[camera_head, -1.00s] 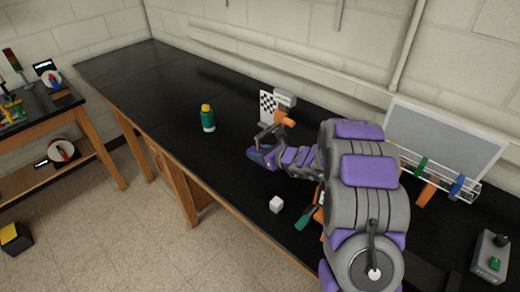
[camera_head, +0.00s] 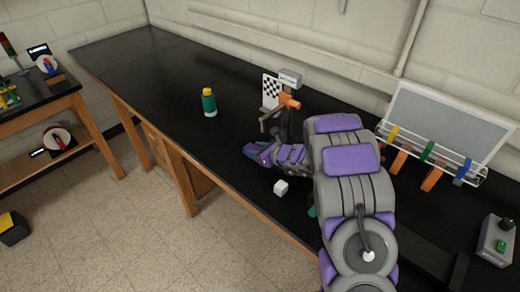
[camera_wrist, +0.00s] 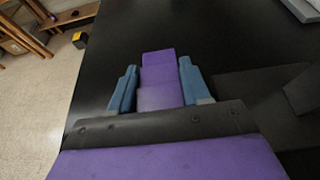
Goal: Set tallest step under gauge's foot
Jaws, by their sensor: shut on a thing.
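My gripper (camera_wrist: 156,88) has blue fingers shut on a purple stepped block (camera_wrist: 158,68) in the wrist view. In the head view my gripper (camera_head: 256,151) is low over the black bench, in front of the gauge and left of my arm's bulk; the held block cannot be told apart there. The gauge (camera_head: 290,78) stands behind my gripper, with a grey head, an orange part and a thin side arm.
A green bottle with a yellow cap (camera_head: 209,102) stands to the left. A wire rack with coloured clips (camera_head: 428,151) and a button box (camera_head: 496,242) are at right. The left of the bench is clear.

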